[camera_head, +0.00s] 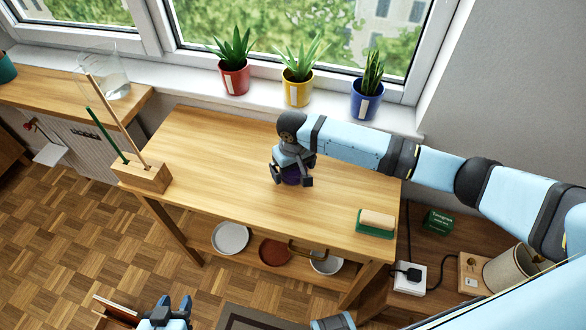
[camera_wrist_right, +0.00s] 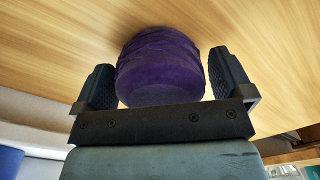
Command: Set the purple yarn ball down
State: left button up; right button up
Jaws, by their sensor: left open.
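The purple yarn ball (camera_wrist_right: 160,68) shows large in the right wrist view, against the wooden table top (camera_wrist_right: 40,50). In the head view the ball (camera_head: 291,176) is at the middle of the table (camera_head: 220,150), mostly covered by my right gripper from above. It appears to rest on the table. My right gripper (camera_wrist_right: 162,85) has one finger on each side of the ball, with narrow gaps showing, so it looks open around it. My left gripper (camera_head: 166,312) is open and empty, low at the bottom of the head view, away from the table.
A wooden block with upright sticks (camera_head: 143,176) stands at the table's left end. A green-and-tan brush (camera_head: 376,223) lies at the right front corner. Potted plants in red (camera_head: 234,78), yellow (camera_head: 297,88) and blue (camera_head: 367,101) line the sill behind. Table surface around the ball is clear.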

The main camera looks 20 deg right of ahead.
jog(key=c, duration=0.8)
jog(key=shift+o, duration=0.2)
jog(key=shift+r, duration=0.1)
